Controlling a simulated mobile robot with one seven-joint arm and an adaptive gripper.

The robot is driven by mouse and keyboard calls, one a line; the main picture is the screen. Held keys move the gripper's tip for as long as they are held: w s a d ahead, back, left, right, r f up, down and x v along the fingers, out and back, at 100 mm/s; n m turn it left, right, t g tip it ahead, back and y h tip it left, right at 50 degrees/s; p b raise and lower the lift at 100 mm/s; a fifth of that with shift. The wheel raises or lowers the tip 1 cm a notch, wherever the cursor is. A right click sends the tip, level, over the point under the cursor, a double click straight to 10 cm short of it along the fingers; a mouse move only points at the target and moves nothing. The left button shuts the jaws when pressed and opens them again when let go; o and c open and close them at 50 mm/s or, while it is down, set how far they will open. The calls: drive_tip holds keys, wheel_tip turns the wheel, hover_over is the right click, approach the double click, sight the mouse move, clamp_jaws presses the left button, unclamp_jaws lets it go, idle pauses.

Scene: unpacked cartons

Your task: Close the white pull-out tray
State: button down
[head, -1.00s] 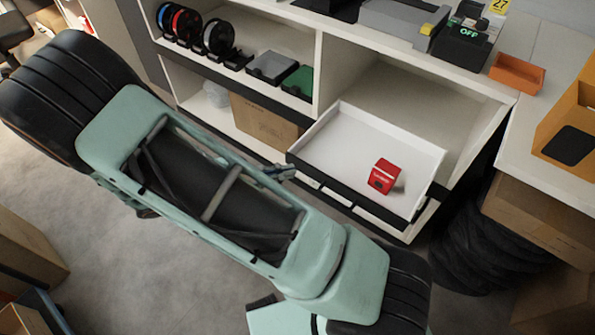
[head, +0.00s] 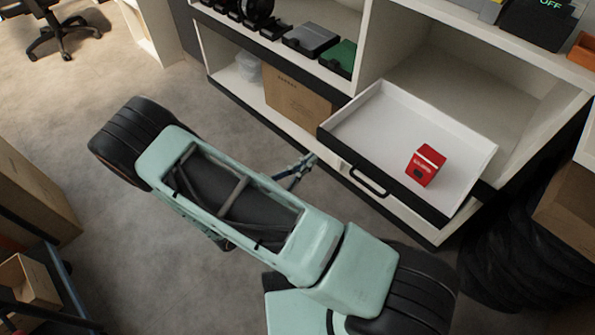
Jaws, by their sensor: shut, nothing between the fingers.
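The white pull-out tray (head: 385,120) is pulled out of the shelf unit at the right of the head view. It has a dark front with a black bar handle (head: 368,181). A small red box (head: 426,166) sits inside the tray toward its front right. Part of my gripper is hidden behind my arm.
The white shelf unit (head: 366,45) holds a cardboard box (head: 294,93) left of the tray and dark and green bins above it. Black ribbed coils (head: 520,240) stand right of the tray. Cartons (head: 35,190) stand at the far left. The floor before the shelf is open.

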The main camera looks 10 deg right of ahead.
sight(334, 140)
drive_tip(key=b+x, duration=0.1)
drive_tip(key=x, duration=0.6)
drive_tip(key=shift+d, duration=0.1)
drive_tip(key=shift+w+d, duration=0.35)
drive_tip(key=p+x, duration=0.1)
drive_tip(key=x, duration=2.2)
drive_tip(key=shift+w+d, duration=0.15)
drive_tip(key=shift+d, duration=0.05)
drive_tip(key=shift+w+d+r, duration=0.15)
drive_tip(key=shift+w+d, duration=0.05)
drive_tip(key=shift+a, duration=0.1)
